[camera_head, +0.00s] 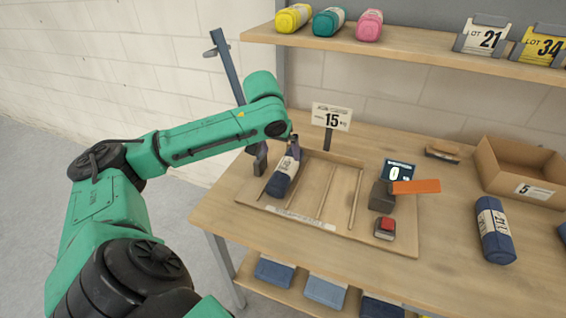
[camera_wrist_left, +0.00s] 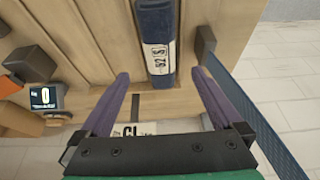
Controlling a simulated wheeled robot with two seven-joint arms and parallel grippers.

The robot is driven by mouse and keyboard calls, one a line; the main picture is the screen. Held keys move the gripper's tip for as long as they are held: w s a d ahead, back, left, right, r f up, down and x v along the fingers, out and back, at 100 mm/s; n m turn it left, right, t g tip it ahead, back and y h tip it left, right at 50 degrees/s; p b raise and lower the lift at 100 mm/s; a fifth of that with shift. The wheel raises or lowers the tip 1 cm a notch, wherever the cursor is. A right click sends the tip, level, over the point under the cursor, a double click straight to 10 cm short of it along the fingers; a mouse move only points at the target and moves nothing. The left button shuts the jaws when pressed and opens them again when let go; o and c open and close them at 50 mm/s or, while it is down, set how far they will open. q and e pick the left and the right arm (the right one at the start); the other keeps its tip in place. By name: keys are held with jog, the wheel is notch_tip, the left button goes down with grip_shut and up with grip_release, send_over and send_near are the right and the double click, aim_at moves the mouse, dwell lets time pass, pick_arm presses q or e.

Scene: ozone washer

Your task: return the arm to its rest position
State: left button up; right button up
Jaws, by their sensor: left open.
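My left arm reaches in from the left in the head view, and its gripper (camera_head: 291,146) is at the far end of a dark blue bundle (camera_head: 284,177) with a white label. The bundle lies in the leftmost slot of a wooden tray (camera_head: 390,236) on the table. In the left wrist view the gripper (camera_wrist_left: 160,74) is open, with its two purple fingers spread on either side of the near end of the bundle (camera_wrist_left: 155,25). I see no finger touching it. My right gripper is not in view.
A "15" sign (camera_head: 331,117) stands behind the tray. A scale display (camera_head: 398,171), an orange bar (camera_head: 415,186) and a red button (camera_head: 387,224) are at its right. Another blue bundle (camera_head: 495,230) and a cardboard box (camera_head: 520,168) are farther right. A shelf (camera_head: 400,52) overhangs the back.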

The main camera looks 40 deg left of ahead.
pick_arm(q)
jog(key=shift+s+r, duration=0.15)
jog(key=shift+r, duration=0.4)
jog(key=shift+r, duration=0.1)
